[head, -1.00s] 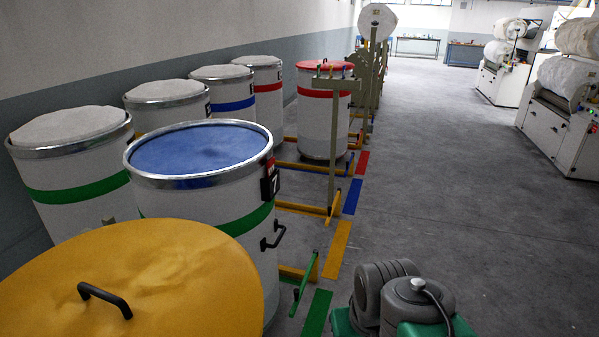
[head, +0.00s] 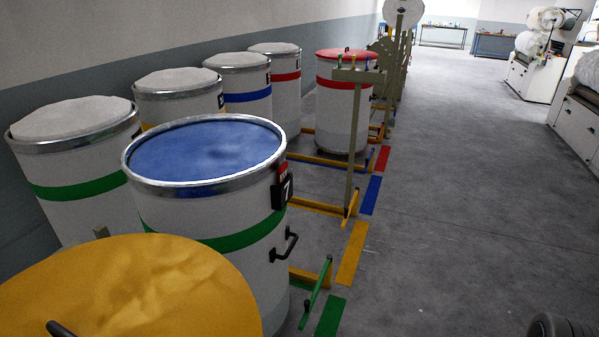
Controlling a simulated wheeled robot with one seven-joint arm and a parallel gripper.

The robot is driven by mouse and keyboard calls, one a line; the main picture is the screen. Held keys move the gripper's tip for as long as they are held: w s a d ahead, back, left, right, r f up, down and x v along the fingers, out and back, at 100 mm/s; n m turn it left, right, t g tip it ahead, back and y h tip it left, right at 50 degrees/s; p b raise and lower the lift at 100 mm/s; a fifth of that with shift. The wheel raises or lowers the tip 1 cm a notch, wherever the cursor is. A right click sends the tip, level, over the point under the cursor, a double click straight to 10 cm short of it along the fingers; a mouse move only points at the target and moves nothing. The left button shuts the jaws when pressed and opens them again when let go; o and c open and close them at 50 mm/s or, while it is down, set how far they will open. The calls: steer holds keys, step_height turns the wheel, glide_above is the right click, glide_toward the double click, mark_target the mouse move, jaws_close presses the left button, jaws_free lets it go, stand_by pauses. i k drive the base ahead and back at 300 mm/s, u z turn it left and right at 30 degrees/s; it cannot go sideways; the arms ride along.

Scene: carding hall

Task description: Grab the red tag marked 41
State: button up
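A small red tag (head: 282,172) is on the side of the near white can with the blue top (head: 205,150) and green band, just above a black plate with a 7 (head: 283,193). Its marking is too small to read, so I cannot tell whether it says 41. Several small coloured pieces sit along the top bar of a beige stand (head: 357,75) farther back; no number is readable on them. I see no 41 anywhere. My gripper is not in view; only a dark part of my arm shows at the bottom right.
Several white cans with banded sides line the left wall. Low coloured floor frames and a green bar (head: 315,293) stick out beside the near can. The grey floor (head: 450,220) to the right is open.

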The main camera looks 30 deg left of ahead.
mark_target(282, 170)
steer(key=u, duration=0.05)
steer(key=i, duration=2.85)
steer(key=u, duration=4.8)
